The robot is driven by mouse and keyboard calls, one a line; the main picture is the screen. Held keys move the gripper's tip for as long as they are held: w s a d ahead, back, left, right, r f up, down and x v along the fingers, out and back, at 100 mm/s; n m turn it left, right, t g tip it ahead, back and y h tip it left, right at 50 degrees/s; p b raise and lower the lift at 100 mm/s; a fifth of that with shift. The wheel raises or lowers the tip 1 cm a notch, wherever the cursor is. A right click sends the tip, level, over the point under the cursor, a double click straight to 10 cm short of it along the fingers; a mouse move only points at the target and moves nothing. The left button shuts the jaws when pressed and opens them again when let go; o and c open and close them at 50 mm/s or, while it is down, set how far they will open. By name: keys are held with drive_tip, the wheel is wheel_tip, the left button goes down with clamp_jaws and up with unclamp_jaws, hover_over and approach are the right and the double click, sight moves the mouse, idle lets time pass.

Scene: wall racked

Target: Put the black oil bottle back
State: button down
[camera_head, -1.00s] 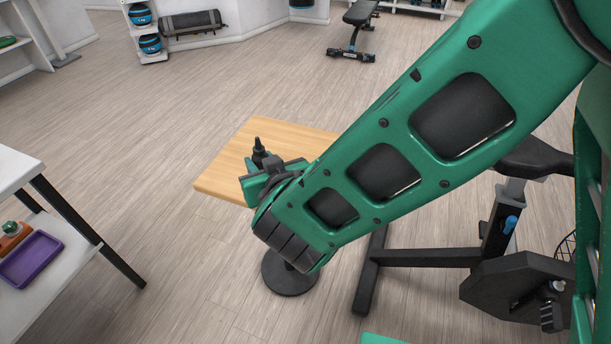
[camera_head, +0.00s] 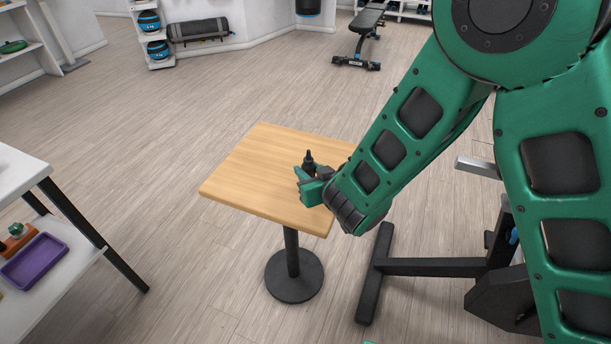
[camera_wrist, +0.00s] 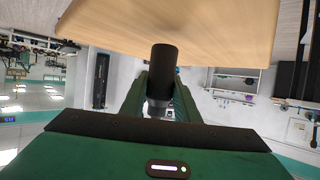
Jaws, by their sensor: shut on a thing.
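The black oil bottle (camera_head: 309,160) shows in the head view with its pointed tip up, at the right part of the small wooden table. My gripper (camera_head: 312,182) is shut on it, and my fingers hide its lower part. In the wrist view the dark bottle (camera_wrist: 163,66) stands between the two green fingers of my gripper (camera_wrist: 160,98), with the wooden table top (camera_wrist: 190,28) beside its end. I cannot tell whether the bottle touches the table.
The table top (camera_head: 262,165) is otherwise bare and stands on a round black base (camera_head: 294,277). A white shelf unit (camera_head: 15,178) with a purple tray (camera_head: 35,262) is at the left. A bench (camera_head: 362,38) stands far back. Open floor lies between them.

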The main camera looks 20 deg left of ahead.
drive_tip(key=shift+f, duration=1.05)
drive_tip(key=shift+f, duration=0.1)
drive_tip(key=c, duration=1.4)
unclamp_jaws()
drive_tip(key=shift+o, duration=0.2)
